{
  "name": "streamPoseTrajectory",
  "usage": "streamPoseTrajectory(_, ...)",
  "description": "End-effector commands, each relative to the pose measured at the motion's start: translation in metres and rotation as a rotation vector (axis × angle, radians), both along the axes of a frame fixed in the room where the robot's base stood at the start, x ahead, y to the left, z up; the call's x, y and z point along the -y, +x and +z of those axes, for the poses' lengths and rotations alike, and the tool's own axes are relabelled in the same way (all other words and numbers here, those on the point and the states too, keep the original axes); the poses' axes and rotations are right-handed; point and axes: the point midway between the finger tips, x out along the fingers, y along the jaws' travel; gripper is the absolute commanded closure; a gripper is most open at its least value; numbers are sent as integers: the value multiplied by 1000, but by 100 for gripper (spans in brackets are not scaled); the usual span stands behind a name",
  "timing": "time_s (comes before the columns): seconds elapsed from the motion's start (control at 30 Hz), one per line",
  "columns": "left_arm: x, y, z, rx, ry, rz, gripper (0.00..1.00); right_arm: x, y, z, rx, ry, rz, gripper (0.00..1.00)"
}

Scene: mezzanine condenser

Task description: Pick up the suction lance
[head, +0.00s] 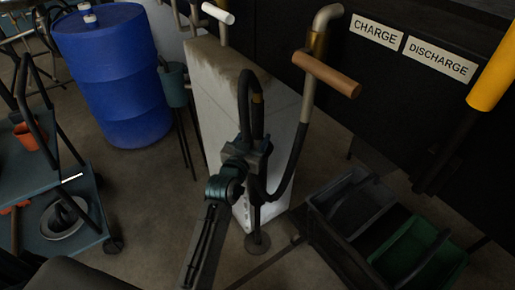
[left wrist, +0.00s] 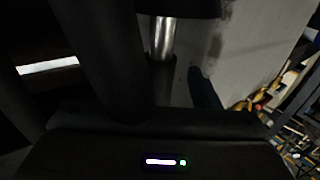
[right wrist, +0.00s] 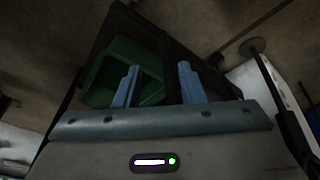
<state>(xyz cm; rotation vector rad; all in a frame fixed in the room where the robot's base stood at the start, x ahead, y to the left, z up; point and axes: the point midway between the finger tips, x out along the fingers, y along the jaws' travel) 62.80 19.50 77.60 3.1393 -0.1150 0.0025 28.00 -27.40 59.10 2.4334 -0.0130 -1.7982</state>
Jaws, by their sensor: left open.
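The suction lance (head: 256,218) appears to be the dark upright rod with a round foot, standing on the floor against a pale block. Its black hose (head: 297,150) loops up to a metal pipe on the right. My left gripper (head: 258,150) is open at the upper part of the lance, under the hose bend. In the left wrist view a shiny metal tube (left wrist: 162,40) shows between the dark fingers; contact cannot be told. My right gripper (right wrist: 160,84) is open and empty, its blue fingers apart above a crate. The round foot also shows in the right wrist view (right wrist: 252,46).
The pale block (head: 223,115) stands behind the lance. A dark crate (head: 343,258) with a green bin (head: 415,250) is at lower right. A blue drum (head: 112,75) and a teal cart (head: 75,240) are left. A wooden handle (head: 327,75) juts out above.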

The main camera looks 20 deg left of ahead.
Motion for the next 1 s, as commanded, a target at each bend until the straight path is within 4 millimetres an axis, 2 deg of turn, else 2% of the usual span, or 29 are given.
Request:
streamPoseTrajectory(0.1,2,18,2,0,-1,0,43,1,1,-7,-7,0,-2,64)
streamPoseTrajectory(0.2,3,27,2,0,-1,0,43,1,3,-11,-8,0,-2,64)
streamPoseTrajectory(0.47,3,30,1,-1,0,1,43,0,3,-11,-6,2,-3,64)
streamPoseTrajectory(0.77,3,29,1,-1,0,1,100,0,3,-9,-4,3,-3,64)
streamPoseTrajectory(1.0,3,29,3,2,0,1,100,0,2,-9,-7,2,-3,64)
